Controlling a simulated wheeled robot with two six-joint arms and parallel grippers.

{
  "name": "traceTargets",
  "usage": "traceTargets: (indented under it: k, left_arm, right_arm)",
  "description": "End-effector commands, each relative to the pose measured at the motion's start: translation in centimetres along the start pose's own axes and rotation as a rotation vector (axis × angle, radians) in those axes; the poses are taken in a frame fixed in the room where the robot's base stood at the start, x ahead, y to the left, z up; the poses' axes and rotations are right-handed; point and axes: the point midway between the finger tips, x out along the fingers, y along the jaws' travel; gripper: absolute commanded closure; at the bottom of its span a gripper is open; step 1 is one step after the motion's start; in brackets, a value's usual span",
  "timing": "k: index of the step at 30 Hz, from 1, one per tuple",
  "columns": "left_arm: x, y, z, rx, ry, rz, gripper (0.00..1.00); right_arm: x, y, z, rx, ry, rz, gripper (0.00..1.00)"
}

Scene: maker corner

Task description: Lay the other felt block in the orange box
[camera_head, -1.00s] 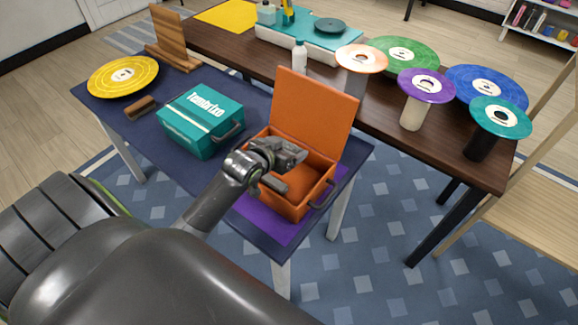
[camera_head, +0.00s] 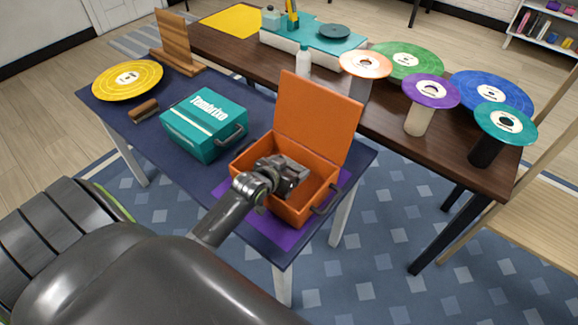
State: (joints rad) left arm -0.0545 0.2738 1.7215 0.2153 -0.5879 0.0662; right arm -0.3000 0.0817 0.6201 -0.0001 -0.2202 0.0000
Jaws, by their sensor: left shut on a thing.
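The orange box (camera_head: 329,138) stands open on the near right of the navy-covered table, its lid raised at the back. My left gripper (camera_head: 288,183) is down inside the box opening, above or near its floor. It is shut on what I take to be a felt block, which the gripper and wrist hide from view. A small brown block with a dark lower side (camera_head: 144,111) lies on the table at the left, well away from the gripper. Much of the box's inside is hidden. My right gripper is out of view.
A closed teal box (camera_head: 204,123) stands left of the orange box. A yellow record (camera_head: 127,80) and a wooden stand (camera_head: 174,45) are at the far left. A purple mat (camera_head: 283,237) lies under the orange box. Records on posts stand on the brown table (camera_head: 480,178) behind.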

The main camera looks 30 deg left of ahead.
Motion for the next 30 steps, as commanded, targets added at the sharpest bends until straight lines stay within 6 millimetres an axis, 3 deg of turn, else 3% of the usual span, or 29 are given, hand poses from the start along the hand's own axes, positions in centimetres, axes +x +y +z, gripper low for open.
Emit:
traceTargets:
  k: [7, 8, 12, 19, 23, 30]
  left_arm:
    - [0.3, 0.0, 1.0, -0.004, -0.012, -0.001, 0.41]
    - [0.3, 0.0, 1.1, -0.004, -0.013, -0.001, 0.17]
    - [0.3, 0.0, 1.3, -0.006, -0.018, -0.002, 0.00]
    - [0.2, 0.0, 1.4, -0.009, -0.021, -0.001, 0.00]
    - [-0.3, 0.0, 0.3, -0.008, -0.020, -0.001, 0.00]
    - [-4.0, -0.1, 0.0, -0.003, -0.013, -0.001, 0.00]
  right_arm:
    - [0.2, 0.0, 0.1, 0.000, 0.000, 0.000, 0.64]
    - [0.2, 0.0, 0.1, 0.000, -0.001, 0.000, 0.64]
    - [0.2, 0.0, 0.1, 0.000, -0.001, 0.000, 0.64]
    - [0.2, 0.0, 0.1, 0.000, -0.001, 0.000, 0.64]
    - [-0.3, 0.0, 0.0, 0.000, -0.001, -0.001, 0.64]
    - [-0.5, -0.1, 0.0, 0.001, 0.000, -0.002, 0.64]
